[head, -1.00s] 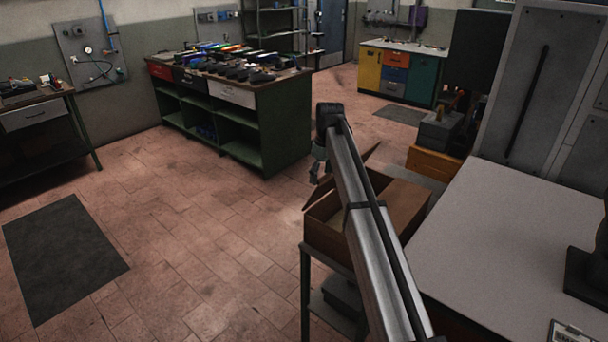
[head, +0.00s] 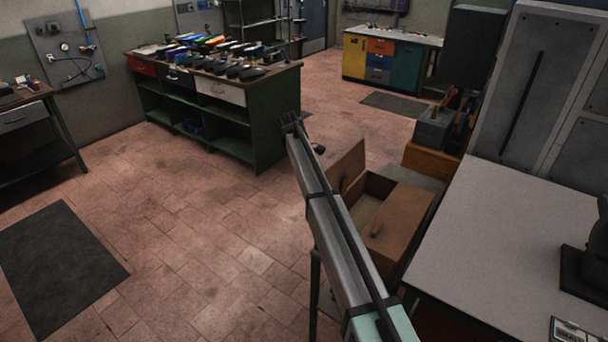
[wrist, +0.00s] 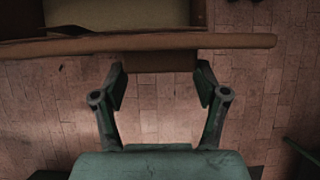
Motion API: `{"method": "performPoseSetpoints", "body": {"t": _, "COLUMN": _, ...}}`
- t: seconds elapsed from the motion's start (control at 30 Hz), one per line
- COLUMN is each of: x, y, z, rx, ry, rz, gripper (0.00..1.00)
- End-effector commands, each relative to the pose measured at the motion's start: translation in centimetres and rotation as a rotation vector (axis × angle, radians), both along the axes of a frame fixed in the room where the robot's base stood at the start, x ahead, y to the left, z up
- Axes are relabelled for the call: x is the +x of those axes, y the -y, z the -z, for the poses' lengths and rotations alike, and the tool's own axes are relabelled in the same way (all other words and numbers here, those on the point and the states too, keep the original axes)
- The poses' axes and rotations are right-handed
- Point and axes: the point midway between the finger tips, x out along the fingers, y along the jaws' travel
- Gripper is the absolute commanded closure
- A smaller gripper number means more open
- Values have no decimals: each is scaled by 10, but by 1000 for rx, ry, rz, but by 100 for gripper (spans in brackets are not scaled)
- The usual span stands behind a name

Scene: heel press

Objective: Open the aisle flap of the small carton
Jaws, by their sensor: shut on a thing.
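The small carton (head: 412,212) is brown and stands left of the pale table. One flap (head: 347,166) is raised at its far left side. In the wrist view the raised flap's edge (wrist: 230,41) runs across the picture as a long brown strip. My gripper (wrist: 160,76) is shut on a brown tab (wrist: 160,60) at that edge, one finger on each side.
The pale table (head: 500,230) stands close on the carton's right. A green workbench (head: 265,125) is behind and left of my arm. Open tiled floor (head: 200,235) lies left of the carton. A dark floor mat (head: 60,265) is farther left.

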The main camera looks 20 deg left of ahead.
Motion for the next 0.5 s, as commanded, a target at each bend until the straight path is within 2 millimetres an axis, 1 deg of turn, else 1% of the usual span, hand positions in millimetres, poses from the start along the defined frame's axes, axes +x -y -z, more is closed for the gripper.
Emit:
{"method": "performPoseSetpoints", "body": {"t": 0.03, "x": -3, "y": 3, "z": 5, "rx": -4, "ry": -12, "rz": 2, "gripper": 90}}
{"method": "performPoseSetpoints", "body": {"t": 0.1, "x": -3, "y": 5, "z": 6, "rx": -9, "ry": -14, "rz": 4, "gripper": 90}}
{"method": "performPoseSetpoints", "body": {"t": 0.47, "x": -4, "y": 7, "z": 8, "rx": -13, "ry": -18, "rz": 6, "gripper": 90}}
{"method": "performPoseSetpoints", "body": {"t": 0.5, "x": -4, "y": 7, "z": 8, "rx": -14, "ry": -18, "rz": 6, "gripper": 20}}
